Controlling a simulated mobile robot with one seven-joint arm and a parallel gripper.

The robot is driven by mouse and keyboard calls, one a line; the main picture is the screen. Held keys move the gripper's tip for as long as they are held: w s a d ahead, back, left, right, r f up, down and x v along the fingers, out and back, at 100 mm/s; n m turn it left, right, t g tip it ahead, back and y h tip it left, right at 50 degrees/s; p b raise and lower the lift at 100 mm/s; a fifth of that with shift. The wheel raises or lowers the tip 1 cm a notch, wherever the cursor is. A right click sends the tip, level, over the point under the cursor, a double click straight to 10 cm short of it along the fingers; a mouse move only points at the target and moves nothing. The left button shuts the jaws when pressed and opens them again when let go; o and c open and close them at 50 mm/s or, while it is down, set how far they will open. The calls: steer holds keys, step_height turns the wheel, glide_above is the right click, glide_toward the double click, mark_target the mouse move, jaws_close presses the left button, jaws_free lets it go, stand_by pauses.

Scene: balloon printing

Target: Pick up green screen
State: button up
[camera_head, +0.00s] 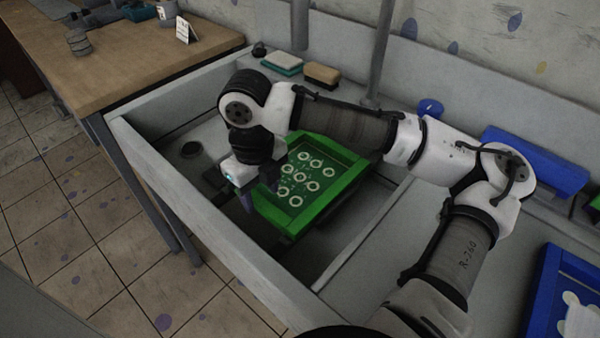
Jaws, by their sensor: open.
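The green screen (345,164) is a bright green frame around a dark green mesh printed with several pale rings. It lies tilted inside the grey sink (155,160), with its lower part nearest me. My gripper (246,200) points down into the sink at the screen's left edge. It is open, with nothing seen between its fingers. The fingertips are dark and small, so I cannot tell whether they touch the frame. My arm crosses above the screen and hides part of its far edge.
The sink's walls surround the screen, with a divider (370,232) to its right. Two sponges (322,74) lie on the back ledge near a vertical pipe (379,50). A blue screen (548,290) is at the lower right. A wooden table (130,70) stands at the upper left.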

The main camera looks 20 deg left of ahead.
step_height(320, 180, down, 2)
jaws_close()
stand_by(0.4)
